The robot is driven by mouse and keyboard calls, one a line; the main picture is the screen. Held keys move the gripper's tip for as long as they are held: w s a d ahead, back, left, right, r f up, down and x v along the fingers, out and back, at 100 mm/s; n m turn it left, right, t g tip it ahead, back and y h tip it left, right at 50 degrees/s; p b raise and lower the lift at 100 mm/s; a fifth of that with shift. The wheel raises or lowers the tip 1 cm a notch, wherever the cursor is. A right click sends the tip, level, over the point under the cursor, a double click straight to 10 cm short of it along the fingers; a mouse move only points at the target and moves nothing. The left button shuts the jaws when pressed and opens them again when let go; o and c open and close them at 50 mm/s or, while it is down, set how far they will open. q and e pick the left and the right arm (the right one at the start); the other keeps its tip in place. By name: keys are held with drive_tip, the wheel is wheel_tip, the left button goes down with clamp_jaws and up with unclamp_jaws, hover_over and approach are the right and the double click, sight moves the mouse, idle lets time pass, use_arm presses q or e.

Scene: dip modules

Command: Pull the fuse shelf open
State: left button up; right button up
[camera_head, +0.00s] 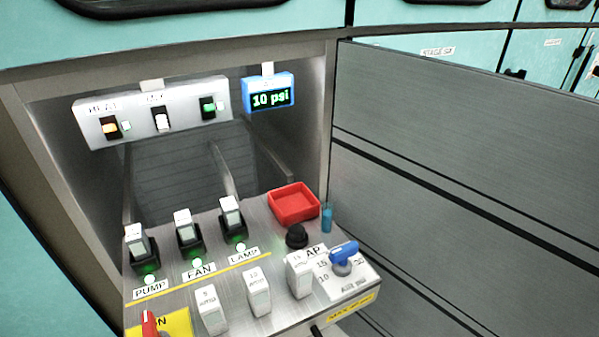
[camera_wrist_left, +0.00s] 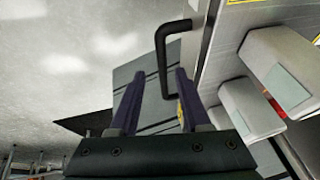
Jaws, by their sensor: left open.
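The fuse shelf (camera_head: 264,222) is a grey metal panel in the lower middle of the head view. It carries fuses marked PUMP (camera_head: 140,247), FAN (camera_head: 187,230) and LAMP (camera_head: 232,217), each with a green light. Its side also shows in the left wrist view (camera_wrist_left: 221,62). A black bent bar handle (camera_wrist_left: 168,60) stands out from the shelf in the left wrist view. My left gripper (camera_wrist_left: 158,85) is open, and the handle's lower end appears between its fingers; I cannot tell whether they touch. Neither gripper shows in the head view.
Loose white fuses (camera_head: 258,291), a red tray (camera_head: 293,203), a black knob (camera_head: 296,236) and a blue selector (camera_head: 343,252) sit on the shelf. A switch panel (camera_head: 150,112) and a 10 psi display (camera_head: 268,95) hang above. A grey panel (camera_head: 450,180) stands at right.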

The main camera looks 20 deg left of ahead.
use_arm(q)
drive_tip(key=d+p+v, duration=0.1)
drive_tip(key=p+v, duration=0.3)
drive_tip(key=v, duration=0.3)
drive_tip(key=shift+a+r, duration=0.3)
drive_tip(key=shift+a, duration=0.25)
drive_tip(key=shift+s, duration=0.1)
